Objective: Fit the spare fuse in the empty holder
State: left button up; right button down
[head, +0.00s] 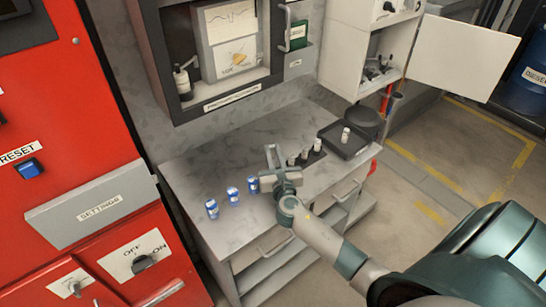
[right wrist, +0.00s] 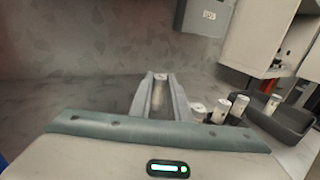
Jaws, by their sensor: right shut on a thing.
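My right gripper (head: 270,160) is over the grey worktop, left of the row of fuses. In the right wrist view its fingers (right wrist: 160,88) are shut on a slim pale cylinder (right wrist: 160,98), which looks like a fuse and is mostly hidden between them. Several pale fuses (head: 304,155) stand upright in a row on a dark base; they also show right of the fingers in the right wrist view (right wrist: 220,109). One more fuse (head: 346,135) stands in a dark tray (head: 333,144). An open white cabinet (head: 350,55) has dark fittings (head: 377,73) inside, too small to make out. My left gripper is out of view.
Three blue-and-white cans (head: 233,195) stand on the left part of the worktop (head: 190,180). The open cabinet door (head: 465,57) juts out to the right. A framed wall case (head: 215,50) hangs behind the worktop. A red panel (head: 60,120) stands at the left.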

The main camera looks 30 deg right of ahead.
pick_arm(q)
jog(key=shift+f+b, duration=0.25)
jog(key=shift+b, duration=0.1)
pick_arm(e)
jog(key=s+d+r, duration=0.6)
jog(key=s+r, duration=0.1)
jog(key=s, duration=0.3)
jog(key=shift+r, duration=0.35)
pick_arm(q)
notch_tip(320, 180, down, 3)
jog(key=b, duration=0.2)
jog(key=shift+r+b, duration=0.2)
jog(key=shift+b, duration=0.15)
pick_arm(e)
jog(key=s+a+r+n+y, duration=0.1)
jog(key=s+a+y, duration=0.1)
jog(key=a, duration=0.7)
jog(key=s+a+r+n+t+y, duration=0.1)
jog(key=s+a+n+y, duration=0.1)
jog(key=s+a, duration=0.3)
jog(key=s+a+r+n+y, duration=0.1)
jog(key=s+a+y, duration=0.2)
jog(key=a, duration=0.9)
jog(key=shift+s+a+r+n, duration=0.3)
jog(key=shift+s+a+r, duration=0.1)
jog(key=shift+s, duration=0.1)
